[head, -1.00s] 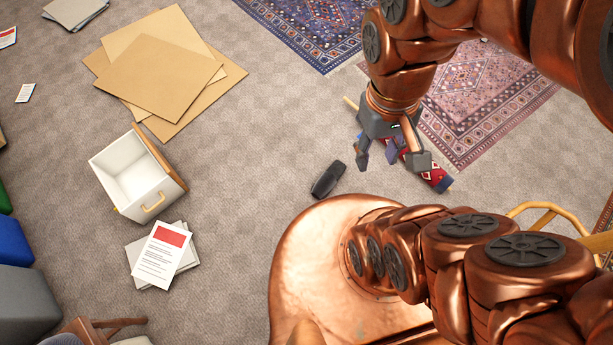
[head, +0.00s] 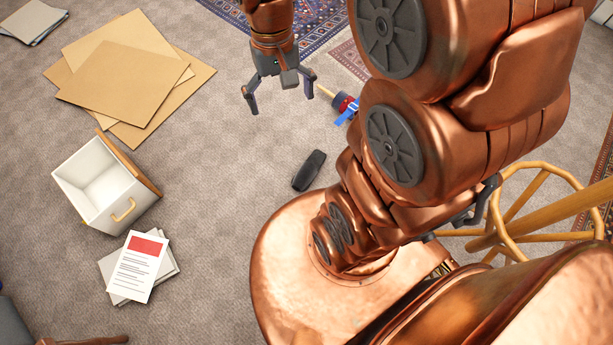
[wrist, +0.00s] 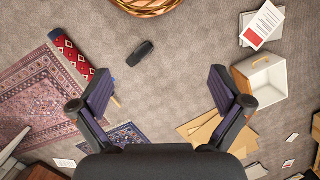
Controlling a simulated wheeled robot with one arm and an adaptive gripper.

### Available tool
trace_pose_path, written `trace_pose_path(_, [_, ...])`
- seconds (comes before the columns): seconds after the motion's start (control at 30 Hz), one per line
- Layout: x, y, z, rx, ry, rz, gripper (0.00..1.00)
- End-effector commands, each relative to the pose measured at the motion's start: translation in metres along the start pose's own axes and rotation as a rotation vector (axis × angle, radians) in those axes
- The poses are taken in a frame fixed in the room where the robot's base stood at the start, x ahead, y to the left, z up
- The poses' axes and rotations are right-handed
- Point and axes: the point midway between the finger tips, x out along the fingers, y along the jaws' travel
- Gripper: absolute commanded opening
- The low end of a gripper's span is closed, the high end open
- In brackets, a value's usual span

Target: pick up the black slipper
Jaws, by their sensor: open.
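The black slipper (head: 309,171) lies on the grey carpet in the head view, just beyond my copper base. It also shows in the wrist view (wrist: 140,53), above and between the fingers, with clear carpet around it. My gripper (head: 282,105) is open and empty, above the floor to the upper left of the slipper in the head view. Its two spread fingers also show in the wrist view (wrist: 160,95), and nothing is between them. The slipper is apart from the gripper and fully visible.
A white drawer (head: 97,185) and papers (head: 140,262) lie to the left. Cardboard sheets (head: 125,65) lie at the upper left. A rolled red patterned rug (wrist: 68,52) lies near the slipper. Carpet between drawer and slipper is free.

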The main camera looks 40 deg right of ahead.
Motion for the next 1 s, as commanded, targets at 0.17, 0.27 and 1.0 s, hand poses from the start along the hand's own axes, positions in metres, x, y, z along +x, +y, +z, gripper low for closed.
trace_pose_path(0.17, [0.053, 0.006, -0.054, 0.083, -0.018, -0.022, 1.0])
trace_pose_path(0.27, [0.078, 0.011, -0.084, 0.129, -0.024, -0.033, 1.0])
trace_pose_path(1.0, [0.324, 0.075, -0.272, 0.465, -0.088, -0.123, 1.0])
